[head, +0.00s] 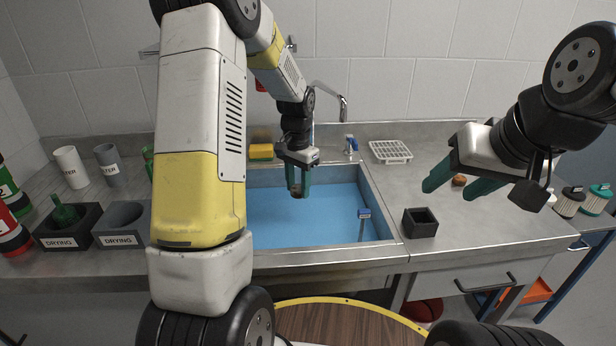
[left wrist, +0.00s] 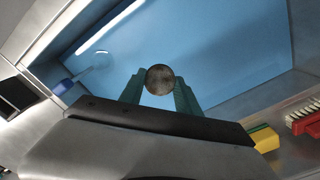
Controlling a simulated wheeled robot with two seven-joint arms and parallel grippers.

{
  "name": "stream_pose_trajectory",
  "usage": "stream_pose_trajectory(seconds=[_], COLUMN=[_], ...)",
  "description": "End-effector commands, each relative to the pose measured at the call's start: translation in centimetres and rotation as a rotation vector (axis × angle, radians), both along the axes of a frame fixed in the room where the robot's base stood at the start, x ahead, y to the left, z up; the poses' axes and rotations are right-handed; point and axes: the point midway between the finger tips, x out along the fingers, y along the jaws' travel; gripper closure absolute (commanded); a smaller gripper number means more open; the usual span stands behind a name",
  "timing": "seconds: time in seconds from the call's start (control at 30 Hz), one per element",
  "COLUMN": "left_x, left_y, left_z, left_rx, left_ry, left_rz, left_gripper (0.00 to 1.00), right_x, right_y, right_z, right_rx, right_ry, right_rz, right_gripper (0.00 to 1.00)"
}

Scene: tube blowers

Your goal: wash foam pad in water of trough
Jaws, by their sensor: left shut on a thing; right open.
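The trough (head: 378,205) is a steel basin set in the counter, filled with blue water (head: 300,222). My left gripper (head: 298,193) hangs over the trough, its green fingers pointing down. It is shut on a small round brownish piece, seemingly the foam pad (left wrist: 160,79), which also shows at the fingertips in the head view. In the left wrist view the blue water lies behind the pad; whether the pad touches it I cannot tell. My right gripper (head: 448,188) is open and empty above the counter, right of the trough.
A yellow-green sponge (head: 261,152) sits on the trough's back ledge by the tap (head: 343,105). A white rack (head: 390,151), a dark square box (head: 420,222) and a small brown thing (head: 459,181) stand on the right. Drying holders (head: 122,241) are left.

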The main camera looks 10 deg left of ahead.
Motion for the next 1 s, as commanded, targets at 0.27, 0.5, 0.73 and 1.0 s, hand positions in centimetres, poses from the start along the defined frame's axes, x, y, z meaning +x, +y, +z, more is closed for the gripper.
stream_pose_trajectory(seconds=[0.27, 0.5, 0.73, 1.0], left_x=[0.0, 0.0, -0.1, -0.1], left_y=[0.0, 0.0, 0.0, 0.0], left_z=[-2.3, -4.7, -7.0, -9.7], left_rx=[0.000, 0.001, 0.001, 0.001], left_ry=[0.002, 0.003, 0.004, 0.003], left_rz=[-0.004, -0.002, -0.001, -0.001], left_gripper=[0.98, 0.98, 0.98, 0.98], right_x=[0.0, 0.0, 0.0, 0.0], right_y=[0.0, 0.0, 0.0, 0.0], right_z=[0.0, 0.0, 0.0, 0.0], right_rx=[0.000, 0.000, 0.000, 0.000], right_ry=[0.000, 0.000, 0.000, 0.000], right_rz=[0.000, 0.000, 0.000, 0.000], right_gripper=[0.45, 0.45, 0.45, 0.45])
